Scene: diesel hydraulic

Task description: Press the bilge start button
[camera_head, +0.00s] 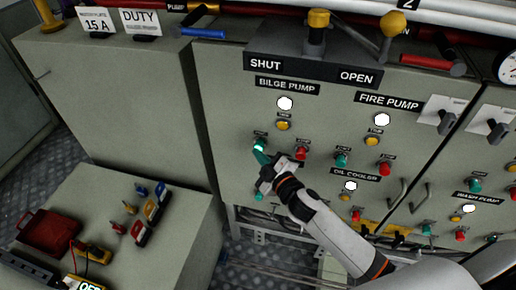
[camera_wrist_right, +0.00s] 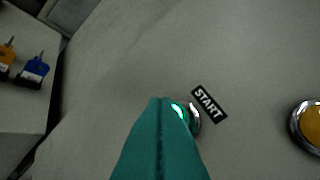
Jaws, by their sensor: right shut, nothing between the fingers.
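The bilge pump start button (camera_head: 259,146) is a bright green, lit button with a metal ring on the grey panel, below left of the BILGE PUMP label (camera_head: 287,86). In the right wrist view the button (camera_wrist_right: 181,112) is partly hidden behind my fingers, with a START label (camera_wrist_right: 209,104) beside it. My right gripper (camera_head: 262,157) is shut and empty, its teal fingertips just below the button. In the right wrist view the fingertips (camera_wrist_right: 158,101) overlap the button's left side; I cannot tell whether they touch it. My left gripper is not in view.
A yellow button (camera_head: 283,125) and a red button (camera_head: 300,153) sit close by in the bilge group. The fire pump's green button (camera_head: 341,159) is further right. A cabinet (camera_head: 120,215) with a red box (camera_head: 48,232) and padlocks stands at left.

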